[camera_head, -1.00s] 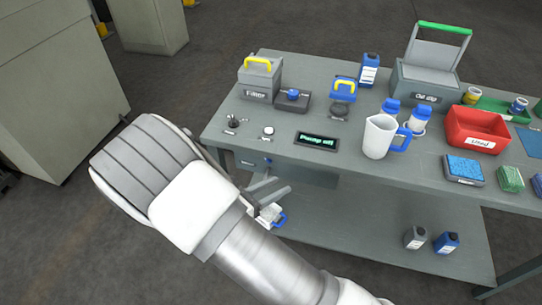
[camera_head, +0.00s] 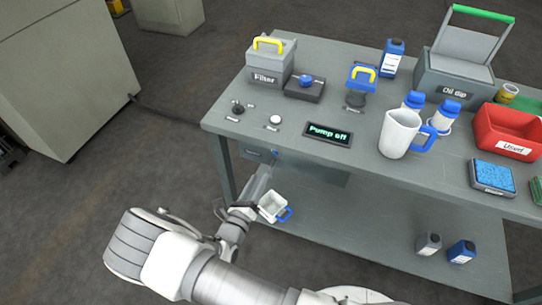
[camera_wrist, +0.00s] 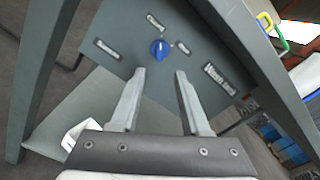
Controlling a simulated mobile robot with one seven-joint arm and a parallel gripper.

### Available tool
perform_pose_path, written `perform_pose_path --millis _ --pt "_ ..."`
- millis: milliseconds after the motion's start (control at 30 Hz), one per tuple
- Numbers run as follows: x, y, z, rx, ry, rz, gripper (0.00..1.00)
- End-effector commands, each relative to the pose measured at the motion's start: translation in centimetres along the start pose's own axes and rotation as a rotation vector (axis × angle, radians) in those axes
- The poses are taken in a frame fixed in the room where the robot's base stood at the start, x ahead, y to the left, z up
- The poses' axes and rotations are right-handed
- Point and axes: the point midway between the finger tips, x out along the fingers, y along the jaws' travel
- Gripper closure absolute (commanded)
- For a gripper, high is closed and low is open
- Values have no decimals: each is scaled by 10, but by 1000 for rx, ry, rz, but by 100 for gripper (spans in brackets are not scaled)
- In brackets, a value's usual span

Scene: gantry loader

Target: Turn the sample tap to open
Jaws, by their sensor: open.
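The sample tap appears to be the small blue knob (camera_wrist: 159,48) on the grey front panel below the table top, with several small labels around it. It also shows as a blue spot in the head view (camera_head: 274,153). My gripper (camera_wrist: 160,73) is open and empty. In the wrist view its fingertips are just short of the knob, which lies between and beyond them, with no contact visible. In the head view my gripper (camera_head: 262,175) is at the table's front left, below the top. The label words by the knob are too small to read surely.
A white jug with a blue handle (camera_head: 272,207) is beside my gripper, below the top. The table (camera_head: 340,175) carries a "Pump off" display (camera_head: 329,133), a filter box (camera_head: 270,66), a large white jug (camera_head: 398,135) and a red bin (camera_head: 508,132). Open floor lies left.

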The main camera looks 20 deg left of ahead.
Motion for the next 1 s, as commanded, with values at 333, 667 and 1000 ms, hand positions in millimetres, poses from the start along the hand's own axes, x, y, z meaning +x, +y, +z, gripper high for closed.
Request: perform_pose_path --millis 333,667,1000 --pt "76 0 -2 3 2 -4 54" --pt "110 0 -1 1 1 -1 54" --pt "112 0 0 1 1 -1 61"
